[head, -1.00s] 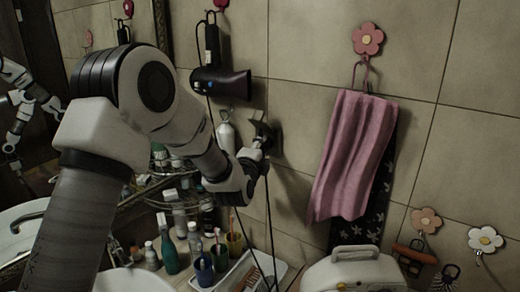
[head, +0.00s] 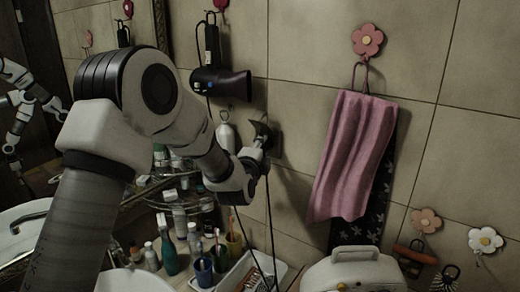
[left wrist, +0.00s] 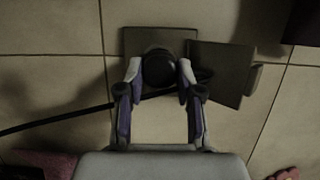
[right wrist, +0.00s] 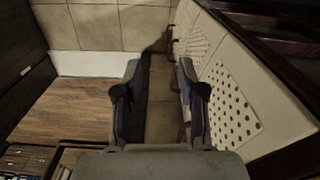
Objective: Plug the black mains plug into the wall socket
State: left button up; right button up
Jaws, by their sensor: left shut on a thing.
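My left gripper (head: 262,152) is at the tiled wall, right up by the dark wall socket (head: 277,143). In the left wrist view the left gripper (left wrist: 158,78) is shut on the round black mains plug (left wrist: 158,68). The plug is in front of the lower part of the square socket plate (left wrist: 133,40). Its pins and the socket holes are hidden, so I cannot tell whether it is seated. A square flap (left wrist: 217,75) stands open to the right of the plate. The black cable (left wrist: 60,120) runs off left. My right gripper (right wrist: 158,92) is open and empty.
A hair dryer (head: 222,84) hangs above left of the socket, and a pink towel (head: 352,160) hangs to its right. Below are bottles, cups (head: 203,270) and a white tray (head: 233,276).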

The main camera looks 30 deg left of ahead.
pick_arm(q)
jog(key=shift+w, duration=0.25)
jog(key=o, duration=1.2)
jog(key=v, duration=1.2)
jog(key=shift+f, duration=0.15)
